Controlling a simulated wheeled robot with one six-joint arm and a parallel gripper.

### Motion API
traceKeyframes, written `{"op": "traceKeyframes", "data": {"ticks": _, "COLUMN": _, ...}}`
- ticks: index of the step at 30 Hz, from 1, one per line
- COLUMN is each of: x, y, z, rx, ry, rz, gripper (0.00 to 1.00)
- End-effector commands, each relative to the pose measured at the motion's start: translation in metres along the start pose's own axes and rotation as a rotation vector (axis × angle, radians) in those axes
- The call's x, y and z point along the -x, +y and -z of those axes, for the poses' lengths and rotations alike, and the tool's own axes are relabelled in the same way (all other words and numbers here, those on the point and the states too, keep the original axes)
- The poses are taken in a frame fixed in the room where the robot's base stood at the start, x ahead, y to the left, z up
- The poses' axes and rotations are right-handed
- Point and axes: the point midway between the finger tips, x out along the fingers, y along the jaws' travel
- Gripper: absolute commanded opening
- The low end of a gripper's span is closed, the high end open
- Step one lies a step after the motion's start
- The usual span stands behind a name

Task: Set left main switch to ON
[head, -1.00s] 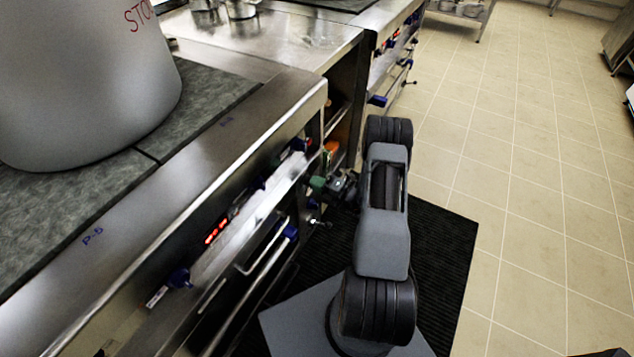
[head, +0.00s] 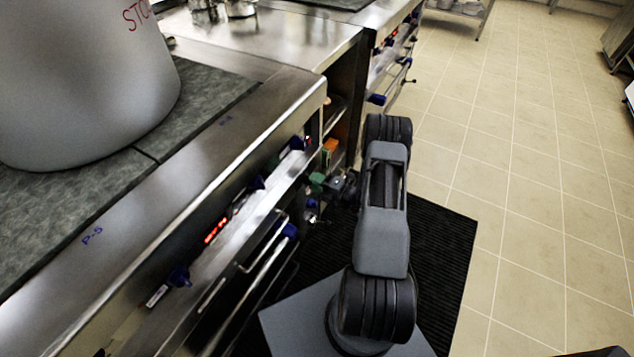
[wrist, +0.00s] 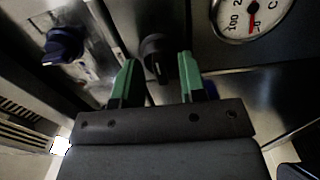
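In the wrist view, a dark round knob (wrist: 157,50) with a raised grip stands on the metal panel, between and beyond the green fingertips of my gripper (wrist: 158,70). The fingers are apart, one to each side of the knob in the picture; I cannot tell whether they touch it. No ON or OFF marking is readable, and I cannot tell for sure which control is the left main switch. In the head view, my gripper (head: 317,181) is at the stove front, and the dark knob cannot be made out there.
A blue knob (wrist: 63,45) and a round dial gauge (wrist: 250,14) flank the dark knob. In the head view, the stove front carries blue knobs (head: 179,276), a red display (head: 215,231) and a rail (head: 264,263). A large stockpot (head: 85,80) stands on top.

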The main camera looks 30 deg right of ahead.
Motion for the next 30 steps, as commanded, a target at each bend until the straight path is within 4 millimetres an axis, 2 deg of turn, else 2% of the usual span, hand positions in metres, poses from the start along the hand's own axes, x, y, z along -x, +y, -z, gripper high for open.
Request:
{"op": "traceKeyframes", "data": {"ticks": 4, "x": 0.004, "y": 0.000, "z": -0.001, "rx": 0.000, "ry": -0.001, "rz": 0.000, "gripper": 0.38}}
{"op": "traceKeyframes", "data": {"ticks": 7, "x": 0.015, "y": 0.001, "z": -0.001, "rx": -0.001, "ry": -0.004, "rz": 0.001, "gripper": 0.38}}
{"op": "traceKeyframes", "data": {"ticks": 21, "x": 0.106, "y": 0.001, "z": -0.002, "rx": -0.001, "ry": -0.007, "rz": 0.000, "gripper": 0.38}}
{"op": "traceKeyframes", "data": {"ticks": 30, "x": 0.135, "y": 0.000, "z": -0.001, "rx": 0.000, "ry": -0.003, "rz": 0.000, "gripper": 0.38}}
